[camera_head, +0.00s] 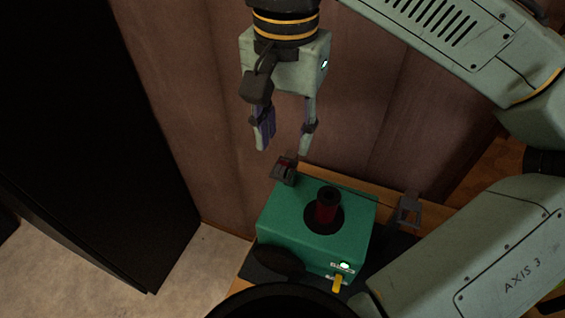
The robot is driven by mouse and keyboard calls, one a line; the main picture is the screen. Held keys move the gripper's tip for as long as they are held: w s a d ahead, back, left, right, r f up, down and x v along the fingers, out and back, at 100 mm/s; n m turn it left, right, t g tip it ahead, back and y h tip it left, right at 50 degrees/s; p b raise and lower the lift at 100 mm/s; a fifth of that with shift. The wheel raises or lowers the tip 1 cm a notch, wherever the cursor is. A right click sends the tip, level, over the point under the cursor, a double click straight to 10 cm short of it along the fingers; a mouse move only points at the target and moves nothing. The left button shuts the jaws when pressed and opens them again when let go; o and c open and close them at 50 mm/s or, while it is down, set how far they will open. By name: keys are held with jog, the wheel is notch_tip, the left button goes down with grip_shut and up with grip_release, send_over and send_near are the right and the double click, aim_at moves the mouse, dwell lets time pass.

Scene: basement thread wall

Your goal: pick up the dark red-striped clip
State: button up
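A dark clip with a red mark (285,168) stands at the back left corner of the green box, near the wooden table's back edge. I cannot tell whether it touches the box. My gripper (284,148) points down and looks just above this clip in the picture, its two fingers apart and nothing between them. The fingertips appear clear of the clip, but the depth between them is hard to judge. The clip's lower part is partly hidden by the green box.
The green box (278,228) has a dark red spool in a black ring (327,206) on top, with a lit indicator and yellow lever in front. A grey clip (408,209) stands to its right. A brown panelled wall (200,120) rises behind; a black cabinet (80,130) stands left.

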aim_at(283, 164)
jog(key=shift+w+a+f+b, duration=0.1)
jog(key=shift+f+b, duration=1.2)
jog(key=shift+f, duration=0.2)
jog(key=shift+w+f+b, duration=0.1)
jog(key=shift+f+b, duration=1.2)
jog(key=shift+f, duration=0.2)
jog(key=shift+r, duration=0.1)
jog(key=shift+c, duration=0.4)
jog(key=c, duration=0.7)
